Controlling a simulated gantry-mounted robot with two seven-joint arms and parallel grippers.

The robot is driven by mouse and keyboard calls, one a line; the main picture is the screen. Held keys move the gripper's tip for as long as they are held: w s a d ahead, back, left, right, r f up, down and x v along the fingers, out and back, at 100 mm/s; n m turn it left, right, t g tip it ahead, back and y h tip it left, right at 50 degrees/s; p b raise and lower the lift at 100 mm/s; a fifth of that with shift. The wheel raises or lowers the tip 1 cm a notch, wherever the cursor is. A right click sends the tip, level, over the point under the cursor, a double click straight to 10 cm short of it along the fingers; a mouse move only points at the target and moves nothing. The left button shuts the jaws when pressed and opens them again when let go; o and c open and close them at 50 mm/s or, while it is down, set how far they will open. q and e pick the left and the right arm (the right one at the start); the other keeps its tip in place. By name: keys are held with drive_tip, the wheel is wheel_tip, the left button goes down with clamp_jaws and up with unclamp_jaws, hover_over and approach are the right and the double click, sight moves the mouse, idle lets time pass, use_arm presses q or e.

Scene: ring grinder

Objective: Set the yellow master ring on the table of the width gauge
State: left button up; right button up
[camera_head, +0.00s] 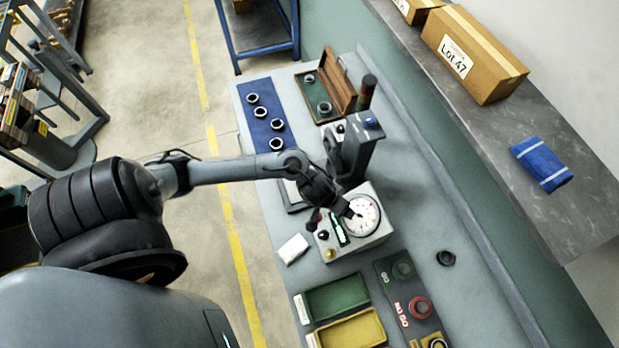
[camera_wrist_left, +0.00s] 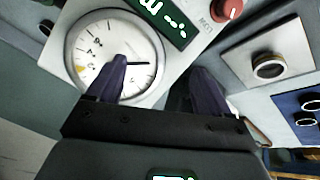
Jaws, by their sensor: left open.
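A yellow ring (camera_head: 437,343) lies at the bottom edge of the head view, partly cut off, on a dark board (camera_head: 388,268). A grey box with a round white dial (camera_head: 366,222) and a green-lit display stands mid-bench; its dial is large in the left wrist view (camera_wrist_left: 88,38). I cannot tell for sure which instrument is the width gauge. My left gripper (camera_head: 346,208) is above the dial box. Its two dark fingers (camera_wrist_left: 160,78) are apart with nothing between them. My right gripper is not in view.
Green (camera_head: 337,296) and yellow (camera_head: 352,331) trays are in front. A tall dark instrument (camera_head: 357,145) and a blue mat with several rings (camera_head: 259,88) stand behind.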

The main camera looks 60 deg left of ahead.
use_arm(q)
drive_tip(key=s+d+r+m+t, duration=0.1)
drive_tip(key=s+d+r+m, duration=0.2)
drive_tip(key=d+r, duration=0.25)
drive_tip(key=s+r+m+g, duration=0.1)
drive_tip(key=s+r, duration=0.1)
drive_tip(key=s, duration=0.2)
drive_tip(key=s+a+r+m+y, duration=0.1)
drive_tip(key=s+r+m, duration=0.1)
drive_tip(key=s, duration=0.3)
drive_tip(key=shift+s+a+r+g, duration=0.15)
drive_tip(key=shift+a+r+g, duration=0.1)
drive_tip(key=shift+r+g, duration=0.15)
wheel_tip(320, 180, up, 4)
drive_tip(key=p, duration=0.3)
drive_tip(key=shift+f+p, duration=0.2)
drive_tip(key=shift+p, duration=0.1)
